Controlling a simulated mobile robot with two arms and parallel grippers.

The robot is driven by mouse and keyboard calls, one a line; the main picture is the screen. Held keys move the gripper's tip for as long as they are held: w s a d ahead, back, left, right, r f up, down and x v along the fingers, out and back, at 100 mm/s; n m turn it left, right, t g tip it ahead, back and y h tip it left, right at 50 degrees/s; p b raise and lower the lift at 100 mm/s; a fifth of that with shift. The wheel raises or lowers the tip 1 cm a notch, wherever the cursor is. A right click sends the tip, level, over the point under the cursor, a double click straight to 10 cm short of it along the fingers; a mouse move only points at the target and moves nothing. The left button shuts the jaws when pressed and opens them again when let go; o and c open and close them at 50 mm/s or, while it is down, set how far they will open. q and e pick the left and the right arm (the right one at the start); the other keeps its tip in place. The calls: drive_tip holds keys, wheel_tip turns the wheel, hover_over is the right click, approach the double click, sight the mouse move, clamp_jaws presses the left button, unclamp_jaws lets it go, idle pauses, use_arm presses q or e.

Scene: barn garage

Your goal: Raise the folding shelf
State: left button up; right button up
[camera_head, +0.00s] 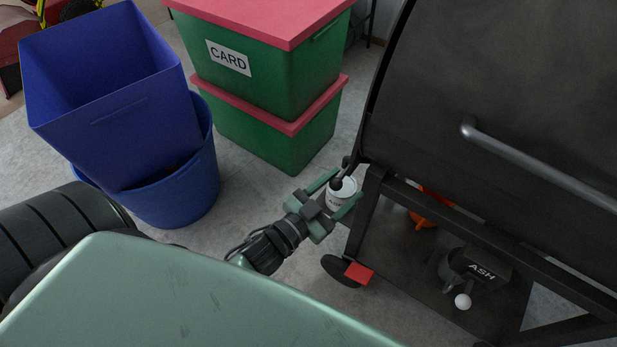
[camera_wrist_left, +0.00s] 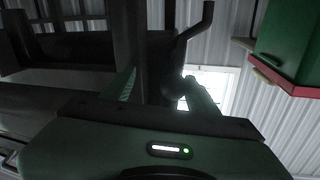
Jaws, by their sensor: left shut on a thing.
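A black barrel grill (camera_head: 480,90) on a dark frame fills the right of the head view. My left gripper (camera_head: 338,190) is at the left end of its frame. In the wrist view, my left gripper (camera_wrist_left: 163,92) has its two fingers either side of a dark part (camera_wrist_left: 155,60), and it is shut on it. I cannot tell if this part belongs to the folding shelf, and no shelf surface shows clearly. A white can (camera_head: 343,190) shows behind the fingers, partly hidden by them. My right gripper is not in view.
Green boxes with red lids (camera_head: 262,60) stand stacked behind the gripper. Blue bins (camera_head: 115,100) stand at left. A black ash bucket (camera_head: 482,270) and a white ball (camera_head: 463,301) are under the grill. A red block (camera_head: 359,273) is by the wheel. Bare floor lies between bins and grill.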

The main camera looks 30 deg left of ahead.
use_arm(q)
drive_tip(key=v, duration=0.8)
wheel_tip(320, 180, down, 6)
drive_tip(key=a+g+y+p, duration=0.1)
drive_tip(key=g+p, duration=0.1)
drive_tip(key=p, duration=0.1)
drive_tip(key=shift+n, duration=0.4)
